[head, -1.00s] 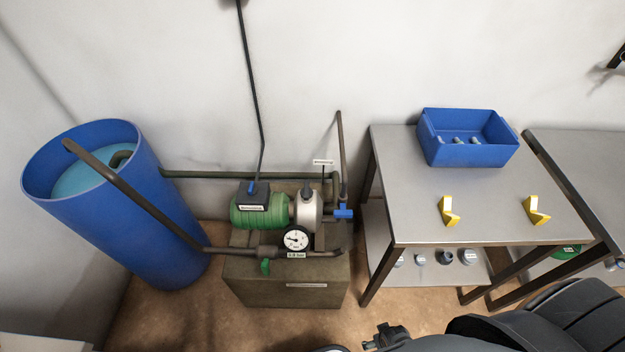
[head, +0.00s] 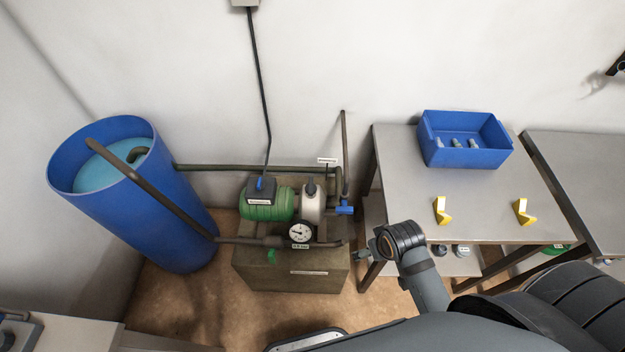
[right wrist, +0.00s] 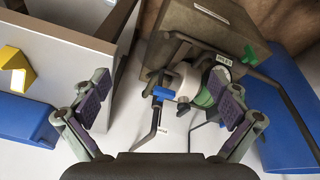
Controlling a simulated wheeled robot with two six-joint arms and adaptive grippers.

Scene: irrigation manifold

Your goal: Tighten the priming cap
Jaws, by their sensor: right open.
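The pump has a green motor (head: 268,204) and a pale housing (head: 312,205), and it sits on a brown block. A small dark cap (head: 310,187) stands upright on top of the pale housing; it looks like the priming cap. How tight it is cannot be told. My right gripper (head: 362,256) is to the right of the pump block and well apart from the cap. In the right wrist view the gripper (right wrist: 165,88) is open and empty, with the pump's pale housing (right wrist: 182,80) beyond its fingers. My left gripper is out of view.
A gauge (head: 300,231) and a blue valve handle (head: 345,210) sit close to the pump. A pipe (head: 165,202) runs to the blue barrel (head: 185,235). At right, a steel table (head: 400,180) carries a blue bin (head: 465,155) and two yellow brackets (head: 441,211).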

